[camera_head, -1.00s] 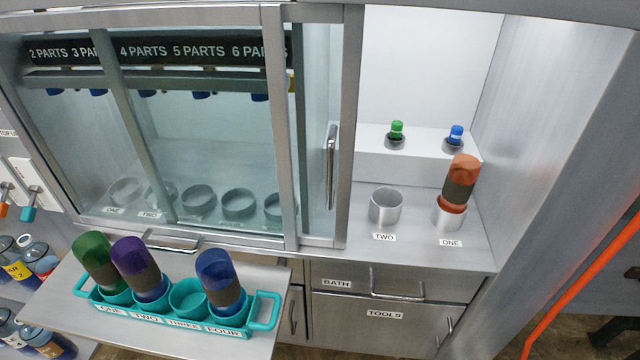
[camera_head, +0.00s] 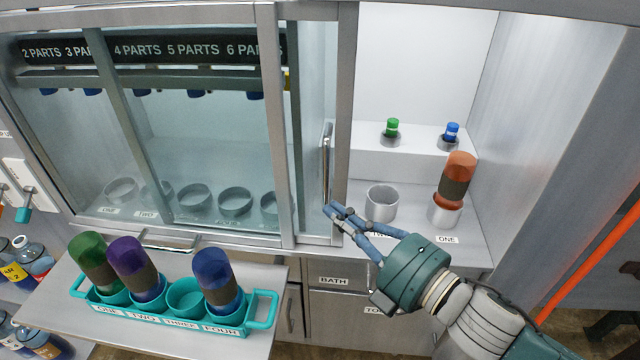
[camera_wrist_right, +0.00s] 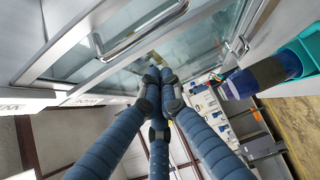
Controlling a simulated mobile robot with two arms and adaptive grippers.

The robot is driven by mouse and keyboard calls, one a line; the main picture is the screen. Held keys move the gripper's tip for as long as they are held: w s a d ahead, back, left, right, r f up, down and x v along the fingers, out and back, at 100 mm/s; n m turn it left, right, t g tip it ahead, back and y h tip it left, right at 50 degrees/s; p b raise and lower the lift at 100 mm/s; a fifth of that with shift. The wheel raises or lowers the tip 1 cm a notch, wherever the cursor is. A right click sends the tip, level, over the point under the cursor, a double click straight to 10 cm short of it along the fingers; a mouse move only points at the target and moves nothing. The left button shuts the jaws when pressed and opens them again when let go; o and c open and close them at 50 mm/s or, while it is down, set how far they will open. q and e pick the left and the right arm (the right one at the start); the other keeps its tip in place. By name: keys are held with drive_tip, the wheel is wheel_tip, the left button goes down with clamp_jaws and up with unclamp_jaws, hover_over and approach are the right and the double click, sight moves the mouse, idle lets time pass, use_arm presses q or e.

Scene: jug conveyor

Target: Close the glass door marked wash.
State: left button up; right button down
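The glass door (camera_head: 343,110) with a vertical bar handle (camera_head: 326,170) stands at the left of the open bay in the head view, overlapping the glass front. No wash marking is readable on it. The bay to its right is uncovered. My right gripper (camera_head: 330,210) is at the lower end of the door's handle, at the bay's left edge. Its fingertips are drawn together with nothing seen between them; contact with the handle cannot be told. In the wrist view, the fingers (camera_wrist_right: 158,78) converge below a bar handle (camera_wrist_right: 145,30). My left gripper is not in view.
In the bay stand an orange jug (camera_head: 457,178) in a holder, an empty holder (camera_head: 381,203) and two small capped bottles (camera_head: 391,128) on a step. A teal rack (camera_head: 185,298) with three jugs sits on a shelf at lower left. Drawers lie below the bay.

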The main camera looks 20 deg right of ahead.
drive_tip(key=a+x, duration=0.1)
drive_tip(key=x, duration=0.9)
drive_tip(key=shift+n+y, duration=0.3)
drive_tip(key=d, duration=0.3)
drive_tip(key=s+d, duration=0.1)
drive_tip(key=shift+d+r, duration=0.15)
drive_tip(key=shift+r, duration=0.2)
